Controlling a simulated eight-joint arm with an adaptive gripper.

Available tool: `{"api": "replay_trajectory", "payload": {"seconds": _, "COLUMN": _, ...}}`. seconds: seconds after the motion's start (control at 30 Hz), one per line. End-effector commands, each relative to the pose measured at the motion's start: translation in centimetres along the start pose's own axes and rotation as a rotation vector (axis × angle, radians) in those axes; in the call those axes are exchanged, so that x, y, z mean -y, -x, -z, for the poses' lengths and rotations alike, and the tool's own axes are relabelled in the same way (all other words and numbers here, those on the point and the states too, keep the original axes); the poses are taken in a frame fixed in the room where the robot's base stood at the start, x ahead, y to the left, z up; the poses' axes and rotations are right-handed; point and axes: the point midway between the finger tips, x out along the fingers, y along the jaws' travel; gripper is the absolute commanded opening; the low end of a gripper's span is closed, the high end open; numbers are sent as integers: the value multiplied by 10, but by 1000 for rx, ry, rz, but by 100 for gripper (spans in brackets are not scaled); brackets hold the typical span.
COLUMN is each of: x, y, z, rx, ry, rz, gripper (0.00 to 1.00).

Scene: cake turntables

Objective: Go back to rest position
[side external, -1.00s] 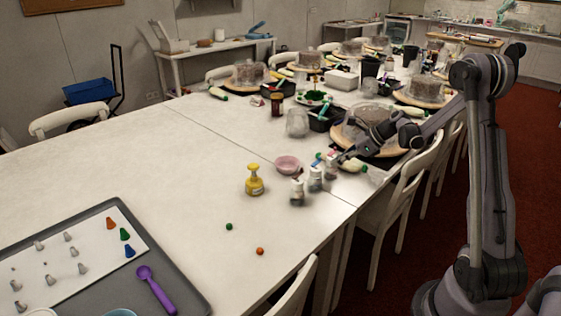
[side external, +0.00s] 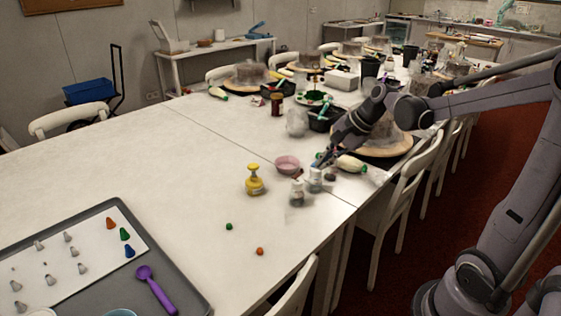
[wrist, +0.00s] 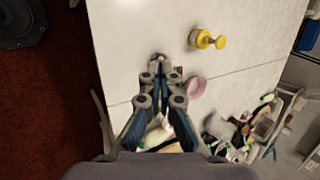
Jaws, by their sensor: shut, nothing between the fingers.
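My gripper (side external: 323,164) is over the near edge of the long white table, by the small bottles, in the side view. Its fingers point down toward the tabletop. In the wrist view my gripper (wrist: 160,62) shows with its fingers together and nothing between them. A turntable with a cake (side external: 385,149) stands behind my gripper and is partly hidden by my arm.
Small white-capped bottles (side external: 297,194), a pink bowl (side external: 287,164) and a yellow pump bottle (side external: 254,181) stand close by. A grey tray (side external: 188,296) lies at the front left. White chairs (side external: 405,190) line the table. The table's middle left is clear.

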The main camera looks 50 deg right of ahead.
Motion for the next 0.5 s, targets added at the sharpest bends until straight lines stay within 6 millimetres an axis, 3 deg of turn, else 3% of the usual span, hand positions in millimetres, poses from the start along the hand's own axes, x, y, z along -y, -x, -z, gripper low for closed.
{"api": "replay_trajectory", "payload": {"seconds": 0.03, "x": -6, "y": 4, "z": -18, "rx": -13, "ry": 111, "rz": -7, "gripper": 0}}
{"api": "replay_trajectory", "payload": {"seconds": 0.2, "x": -27, "y": 16, "z": -60, "rx": -70, "ry": 500, "rz": -27, "gripper": 0}}
{"api": "replay_trajectory", "payload": {"seconds": 0.5, "x": -72, "y": 30, "z": -112, "rx": -163, "ry": 1187, "rz": -52, "gripper": 0}}
